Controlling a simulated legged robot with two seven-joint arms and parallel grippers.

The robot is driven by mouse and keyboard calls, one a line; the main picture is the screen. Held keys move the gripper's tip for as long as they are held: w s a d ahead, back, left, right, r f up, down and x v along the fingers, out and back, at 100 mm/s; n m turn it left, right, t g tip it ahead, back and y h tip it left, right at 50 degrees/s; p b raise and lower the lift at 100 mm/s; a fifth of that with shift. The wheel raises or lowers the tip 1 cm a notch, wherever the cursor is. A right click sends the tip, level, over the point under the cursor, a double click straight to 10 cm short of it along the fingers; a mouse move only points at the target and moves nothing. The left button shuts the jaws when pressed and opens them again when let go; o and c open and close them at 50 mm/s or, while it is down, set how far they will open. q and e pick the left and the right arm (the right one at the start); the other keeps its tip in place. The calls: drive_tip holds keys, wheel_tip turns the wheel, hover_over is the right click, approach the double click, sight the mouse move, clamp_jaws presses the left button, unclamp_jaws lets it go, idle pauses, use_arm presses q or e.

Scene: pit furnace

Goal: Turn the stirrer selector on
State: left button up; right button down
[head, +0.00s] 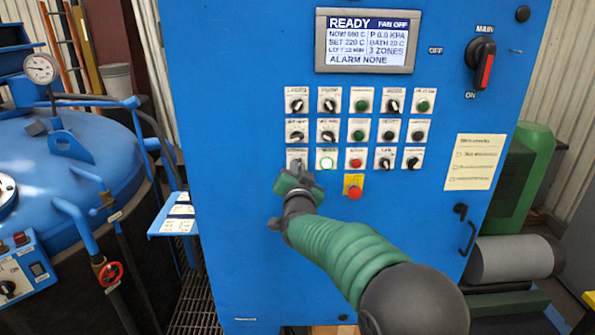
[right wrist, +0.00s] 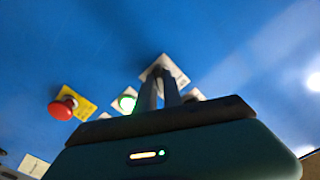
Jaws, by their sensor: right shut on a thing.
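The blue cabinet carries rows of small knobs and buttons on white plates. My right gripper (head: 297,176) is at the leftmost selector (head: 296,155) of the bottom row. Its fingers are shut on that selector's knob. The label is too small to read, so I cannot confirm it is the stirrer selector. In the right wrist view, the two fingers (right wrist: 162,92) reach the selector's white plate (right wrist: 176,71), and they hide the knob and its pointing direction. My left gripper is not in view.
A lit green button (head: 326,163) is close on the right of the held selector. A red emergency button (head: 355,193) on a yellow plate sits below the rows. The display (head: 367,41) reads READY and FAN OFF. A main switch (head: 481,63) is at upper right.

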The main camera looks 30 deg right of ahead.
drive_tip(key=shift+a+f, duration=0.1)
drive_tip(key=shift+f, duration=0.25)
drive_tip(key=c, duration=1.5)
unclamp_jaws()
drive_tip(key=shift+w, duration=0.1)
drive_tip(key=shift+r, duration=0.1)
drive_tip(key=shift+r, duration=0.1)
drive_tip(key=b+v, duration=0.1)
drive_tip(key=v, duration=1.5)
drive_tip(key=shift+s, duration=0.35)
